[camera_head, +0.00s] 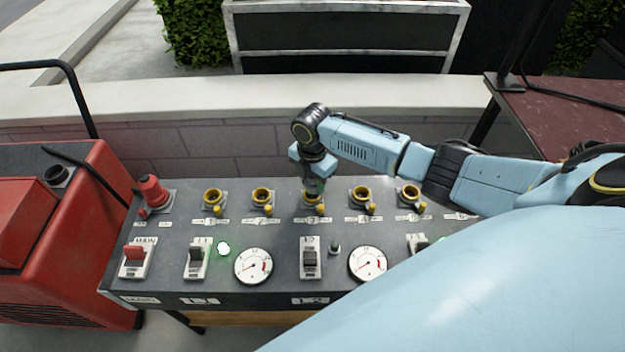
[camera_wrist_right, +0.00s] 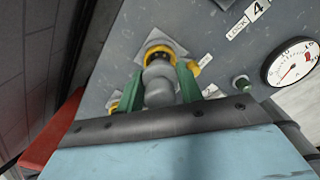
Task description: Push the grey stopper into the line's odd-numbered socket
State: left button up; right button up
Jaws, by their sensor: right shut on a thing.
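My right gripper (camera_head: 314,186) points down over the third yellow socket (camera_head: 313,196) from the left in the row on the grey panel. In the right wrist view the green fingers (camera_wrist_right: 160,92) are shut on the grey stopper (camera_wrist_right: 159,88). The stopper's dark end is at the mouth of the yellow socket (camera_wrist_right: 158,50); how deep it sits I cannot tell. Other yellow sockets stand at the first (camera_head: 213,195), second (camera_head: 262,194), fourth (camera_head: 361,194) and fifth (camera_head: 410,192) places. My left gripper is out of view.
A red plug-like fitting (camera_head: 152,190) stands at the panel's left end. Switches (camera_head: 135,258), round dials (camera_head: 253,266) and a lit green lamp (camera_head: 223,248) line the front. A red machine (camera_head: 75,230) stands left, a low wall (camera_head: 220,150) behind. My arm hides the panel's right end.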

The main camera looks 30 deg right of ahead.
jog(key=shift+f, duration=0.1)
jog(key=shift+f+b, duration=0.45)
jog(key=shift+f, duration=0.65)
dwell(0.5)
jog(key=o, duration=1.4)
jog(key=shift+r+p, duration=2.55)
jog(key=shift+p, duration=0.1)
